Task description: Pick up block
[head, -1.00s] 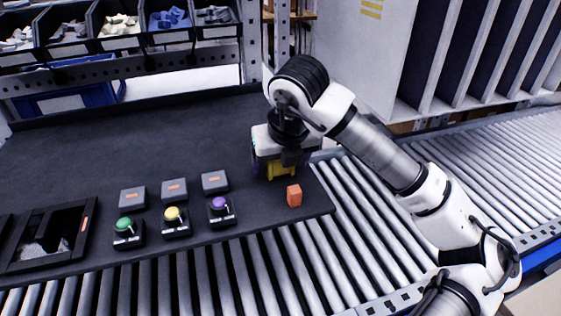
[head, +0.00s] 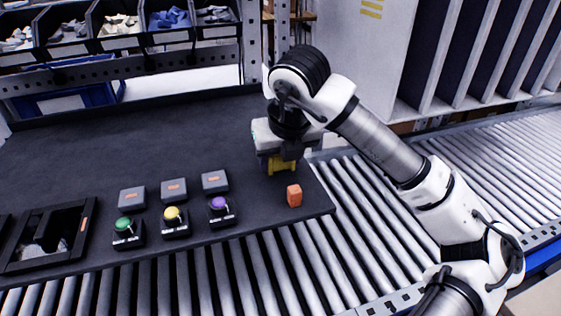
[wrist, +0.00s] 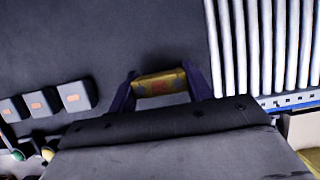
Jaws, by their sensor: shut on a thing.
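A yellow block (head: 280,165) is between the purple fingers of my gripper (head: 282,162), over the right part of the dark mat. In the wrist view, the yellow block (wrist: 158,84) shows with an orange-red patch on its face. The fingers of my gripper (wrist: 160,86) press on its two ends. An orange block (head: 294,195) stands on the mat just in front of my gripper and apart from it. The wrist housing hides part of the wrist view.
Green, yellow and purple knobs (head: 220,205) stand on the mat (head: 130,140) with grey boxes (head: 174,190) behind them. A black open box (head: 80,225) is at the left. A roller conveyor (head: 370,225) runs along the front and right. The mat's back is clear.

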